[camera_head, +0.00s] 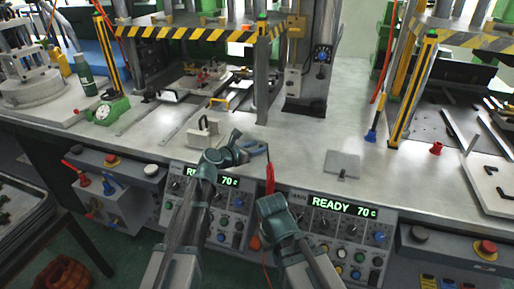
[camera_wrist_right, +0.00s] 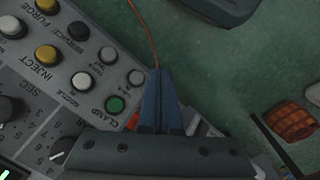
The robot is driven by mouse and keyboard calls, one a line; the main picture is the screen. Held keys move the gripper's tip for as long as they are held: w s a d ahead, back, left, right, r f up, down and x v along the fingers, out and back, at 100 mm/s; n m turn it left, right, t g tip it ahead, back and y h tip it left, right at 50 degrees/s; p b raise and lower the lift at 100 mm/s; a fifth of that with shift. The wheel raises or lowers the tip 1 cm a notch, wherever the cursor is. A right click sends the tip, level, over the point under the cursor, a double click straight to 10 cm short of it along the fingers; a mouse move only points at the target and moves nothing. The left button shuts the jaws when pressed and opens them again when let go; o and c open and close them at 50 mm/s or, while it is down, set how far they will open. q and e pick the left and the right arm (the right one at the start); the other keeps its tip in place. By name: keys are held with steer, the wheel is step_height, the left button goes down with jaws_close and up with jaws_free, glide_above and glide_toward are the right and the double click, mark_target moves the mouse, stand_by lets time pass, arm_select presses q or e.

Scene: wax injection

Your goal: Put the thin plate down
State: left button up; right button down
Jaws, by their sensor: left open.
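A thin grey square plate (camera_head: 342,161) lies flat on the metal bench top near its front edge, right of both my grippers. A small dark tab shows at its front side. My left gripper (camera_head: 258,148) is open and empty just above the bench's front part, to the left of the plate and apart from it. My right gripper (camera_wrist_right: 160,90) has its blue fingers together in the right wrist view, pointing down past the control panel. In the head view a red piece (camera_head: 270,178) with a thin cord shows at its tip; I cannot tell whether the fingers touch it.
A pale bracket-like block (camera_head: 204,134) stands on the bench left of my left gripper. Control panels (camera_head: 345,240) with knobs and buttons line the bench front. A yellow-black guarded press frame (camera_head: 195,32) stands behind. Bare bench (camera_head: 305,135) lies around the plate.

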arm_select(q)
steer(key=p+v, duration=0.3)
steer(key=v, duration=0.9)
arm_select(e)
step_height(320, 180, up, 4)
steer(key=shift+f, duration=0.2)
